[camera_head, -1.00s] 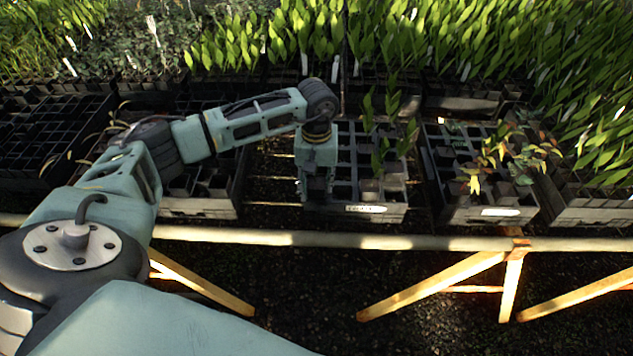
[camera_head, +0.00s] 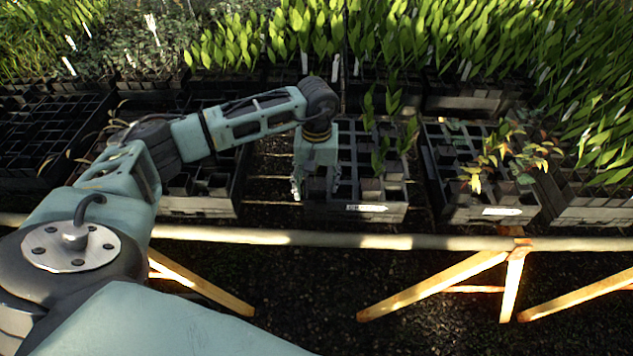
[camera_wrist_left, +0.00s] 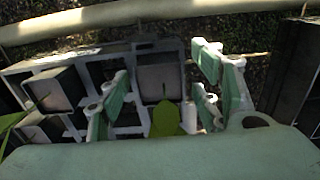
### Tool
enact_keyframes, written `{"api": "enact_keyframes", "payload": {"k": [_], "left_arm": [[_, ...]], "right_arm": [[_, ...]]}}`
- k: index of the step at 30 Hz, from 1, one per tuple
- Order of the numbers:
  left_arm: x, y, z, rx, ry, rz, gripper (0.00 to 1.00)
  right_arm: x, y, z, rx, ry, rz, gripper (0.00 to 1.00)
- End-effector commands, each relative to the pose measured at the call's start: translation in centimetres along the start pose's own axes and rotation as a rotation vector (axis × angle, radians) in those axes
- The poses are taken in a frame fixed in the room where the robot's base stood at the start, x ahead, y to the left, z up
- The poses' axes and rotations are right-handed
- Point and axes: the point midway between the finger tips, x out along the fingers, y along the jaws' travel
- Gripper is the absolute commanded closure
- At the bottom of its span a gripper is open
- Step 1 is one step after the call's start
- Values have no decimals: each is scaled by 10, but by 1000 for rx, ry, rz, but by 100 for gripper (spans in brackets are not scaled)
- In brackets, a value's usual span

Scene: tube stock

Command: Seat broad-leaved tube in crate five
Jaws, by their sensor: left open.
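My left gripper (camera_head: 316,190) is open over the front left corner of the middle crate (camera_head: 374,214). In the left wrist view its spread fingers (camera_wrist_left: 165,95) stand on either side of a dark square tube (camera_wrist_left: 160,78) near the crate's rim. A broad green leaf (camera_wrist_left: 165,120) shows at that tube, between the fingers. The tube appears to be in a corner cell; I cannot tell whether it is fully down. In the head view the gripper hides it. My right gripper is not in view.
The same crate holds other tubes (camera_head: 370,190) with leafy shoots at its right side. A crate with reddish-leaved plants (camera_head: 487,214) stands to the right, and another crate (camera_head: 198,207) to the left. A pale rail (camera_head: 300,238) runs along the front. Dense plants (camera_head: 400,40) fill the back.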

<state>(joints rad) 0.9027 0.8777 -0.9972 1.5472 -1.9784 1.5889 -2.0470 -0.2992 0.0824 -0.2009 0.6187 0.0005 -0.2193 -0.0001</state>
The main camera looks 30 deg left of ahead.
Motion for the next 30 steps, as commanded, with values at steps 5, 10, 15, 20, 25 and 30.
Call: {"api": "enact_keyframes", "payload": {"k": [5,10,15,20,25,30], "left_arm": [[-29,1,-2,0,6,4,41],[-67,1,-2,0,6,4,41],[-97,0,-1,-1,4,3,41],[-113,0,-1,-1,3,1,41],[-118,0,0,0,1,1,41],[-117,0,0,0,1,1,41]], "right_arm": [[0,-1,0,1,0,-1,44],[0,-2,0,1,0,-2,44],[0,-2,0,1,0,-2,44],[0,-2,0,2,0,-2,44],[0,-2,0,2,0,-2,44],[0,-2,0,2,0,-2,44]]}}
